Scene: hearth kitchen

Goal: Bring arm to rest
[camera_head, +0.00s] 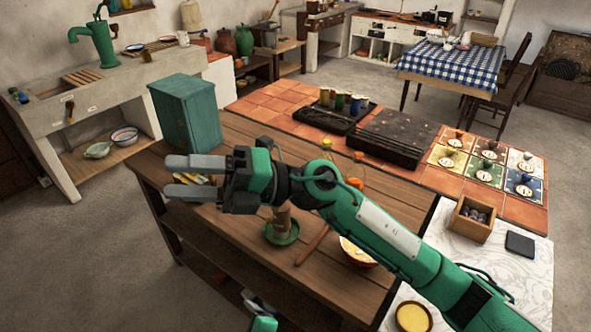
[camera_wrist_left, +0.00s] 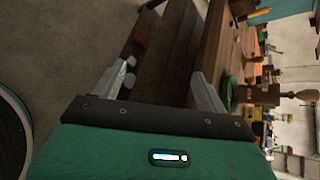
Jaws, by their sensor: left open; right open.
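My right arm reaches in from the lower right in the head view. Its gripper (camera_head: 176,176) is open and points left over the wooden worktable (camera_head: 215,222), with nothing between its fingers. My left gripper (camera_wrist_left: 160,88) shows in the left wrist view, its two fingers apart and empty. It is beside the worktable's edge, with the wooden shelf and floor beyond its fingers.
Under my right arm are a green dish (camera_head: 283,238) with a brown upright thing, and a bowl (camera_head: 357,252). A teal cabinet (camera_head: 186,113) stands behind the right gripper. A wooden box (camera_head: 470,222) stands on the pale counter. Floor at left is clear.

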